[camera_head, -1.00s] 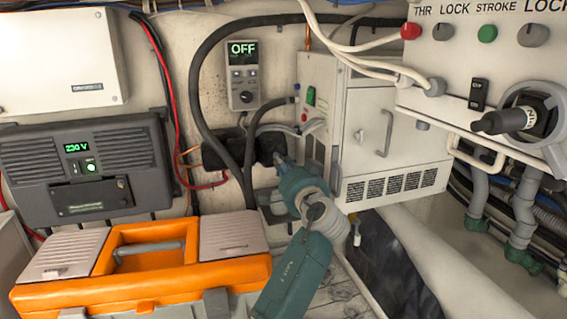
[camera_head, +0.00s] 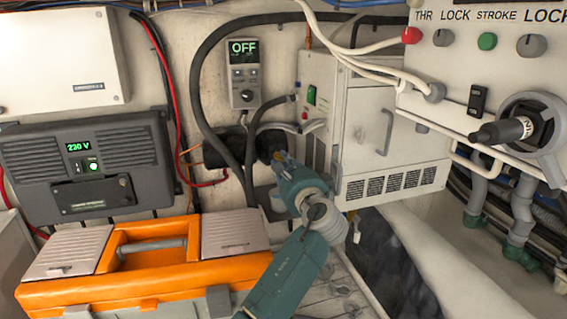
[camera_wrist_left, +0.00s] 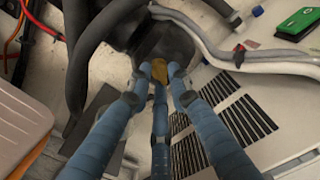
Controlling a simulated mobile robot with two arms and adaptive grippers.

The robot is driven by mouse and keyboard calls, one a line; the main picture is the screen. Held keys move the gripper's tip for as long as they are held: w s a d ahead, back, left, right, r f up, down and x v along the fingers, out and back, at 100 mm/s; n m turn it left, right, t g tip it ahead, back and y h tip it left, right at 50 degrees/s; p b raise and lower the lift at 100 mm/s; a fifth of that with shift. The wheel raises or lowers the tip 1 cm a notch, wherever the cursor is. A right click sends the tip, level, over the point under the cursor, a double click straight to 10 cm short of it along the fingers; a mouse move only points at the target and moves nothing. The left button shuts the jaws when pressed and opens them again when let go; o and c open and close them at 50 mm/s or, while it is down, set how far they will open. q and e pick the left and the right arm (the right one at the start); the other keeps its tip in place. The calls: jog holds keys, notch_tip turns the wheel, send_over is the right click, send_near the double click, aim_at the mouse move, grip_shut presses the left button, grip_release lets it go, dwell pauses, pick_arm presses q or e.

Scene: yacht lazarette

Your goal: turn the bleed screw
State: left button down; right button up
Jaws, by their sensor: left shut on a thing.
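My left gripper (camera_head: 283,164) reaches up to a black pump-like body (camera_head: 268,143) on the back wall. In the left wrist view the three blue fingers of my left gripper (camera_wrist_left: 160,78) close around a small brass-yellow piece (camera_wrist_left: 159,68), which looks like the bleed screw. The piece sits at the black body (camera_wrist_left: 165,42), and the fingertips hide part of it. Whether it has turned cannot be told. My right gripper is not in view.
An orange toolbox (camera_head: 188,273) stands below left. A thick black hose (camera_head: 200,90) runs just left of my gripper. A white vented cabinet (camera_head: 395,140) stands close on its right. A control panel (camera_head: 460,70) with a black handle is farther right.

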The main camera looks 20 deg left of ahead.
pick_arm(q)
jog(key=m, duration=0.3)
jog(key=r+m, duration=0.1)
jog(key=m, duration=0.3)
jog(key=shift+a, duration=0.15)
jog(key=m, duration=0.4)
jog(key=shift+m, duration=1.5)
jog(key=shift+f, duration=0.1)
jog(key=c, duration=1.8)
grip_release()
jog(key=shift+o, duration=0.7)
jog(key=shift+w+f, duration=0.1)
jog(key=shift+f, duration=0.25)
jog(key=v, duration=1.2)
